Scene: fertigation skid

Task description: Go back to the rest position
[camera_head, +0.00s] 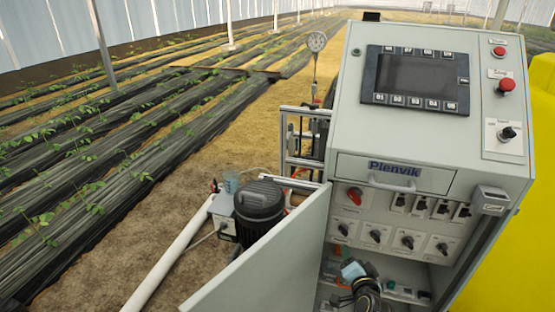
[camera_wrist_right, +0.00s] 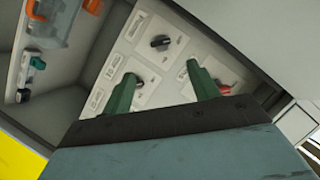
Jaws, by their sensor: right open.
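My right gripper (camera_head: 352,272) is low in front of the open lower part of the grey control cabinet (camera_head: 345,135), below the rows of switches. In the right wrist view its two green fingers (camera_wrist_right: 162,72) stand well apart with nothing between them. Beyond them is a switch panel with a black rotary switch (camera_wrist_right: 160,43), and a red knob (camera_wrist_right: 224,88) shows beside one finger. I cannot tell whether the fingers touch the panel. My left gripper is not in view.
The cabinet door (camera_head: 265,265) stands open to the left of my right gripper. A black motor (camera_head: 258,205) and white pipe (camera_head: 168,265) lie farther left. A yellow tank (camera_head: 520,240) is on the right. Orange-capped fittings (camera_wrist_right: 62,22) show inside the cabinet.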

